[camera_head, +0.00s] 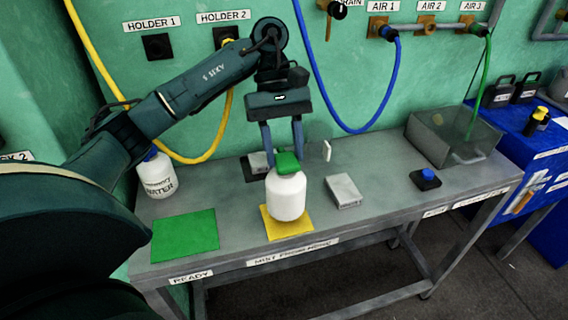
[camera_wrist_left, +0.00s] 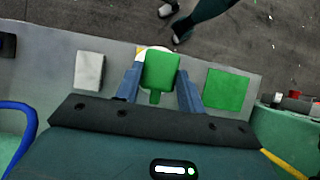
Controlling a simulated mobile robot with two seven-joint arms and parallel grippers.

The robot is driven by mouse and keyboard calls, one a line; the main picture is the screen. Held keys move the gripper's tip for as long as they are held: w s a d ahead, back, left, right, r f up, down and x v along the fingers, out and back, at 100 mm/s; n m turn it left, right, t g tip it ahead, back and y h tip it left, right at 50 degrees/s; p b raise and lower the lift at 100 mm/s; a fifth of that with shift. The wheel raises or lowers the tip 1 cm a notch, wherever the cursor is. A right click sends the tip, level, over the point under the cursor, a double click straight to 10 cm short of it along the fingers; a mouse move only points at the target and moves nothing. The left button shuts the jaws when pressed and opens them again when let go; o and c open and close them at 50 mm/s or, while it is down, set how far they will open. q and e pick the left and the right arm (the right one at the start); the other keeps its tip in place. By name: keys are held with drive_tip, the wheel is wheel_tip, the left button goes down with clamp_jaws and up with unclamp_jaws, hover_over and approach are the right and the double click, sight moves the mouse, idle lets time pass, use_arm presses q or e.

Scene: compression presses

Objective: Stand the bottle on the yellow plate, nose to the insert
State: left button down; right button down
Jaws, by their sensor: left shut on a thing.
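The white bottle (camera_head: 286,196) with a green cap (camera_head: 287,163) is upright over the yellow plate (camera_head: 273,225). Its base overlaps the plate in the picture; I cannot tell whether it touches or hangs slightly above. My left gripper (camera_head: 284,150) comes from above and behind and is shut on the green top. In the left wrist view the green cap (camera_wrist_left: 160,71) is between the fingers, and its narrow nose (camera_wrist_left: 155,98) points down the picture, toward the gripper body. A grey block (camera_head: 258,163) on a dark pad stands behind the bottle; I cannot tell if it is the insert. My right gripper is not in view.
A green plate (camera_head: 184,236) lies left, with a water bottle (camera_head: 157,176) behind it. A pale block (camera_head: 344,190), a blue button (camera_head: 428,178) and a clear-walled bin (camera_head: 450,143) are to the right. A blue hose (camera_head: 352,130) hangs behind. The bench between block and button is clear.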

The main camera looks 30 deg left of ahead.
sight(283, 151)
use_arm(q)
drive_tip(key=shift+f, duration=1.5)
drive_tip(key=shift+f+b, duration=0.25)
drive_tip(key=shift+b, duration=0.1)
drive_tip(key=c, duration=0.9)
unclamp_jaws()
drive_tip(key=shift+r, duration=0.15)
drive_tip(key=shift+o, duration=0.2)
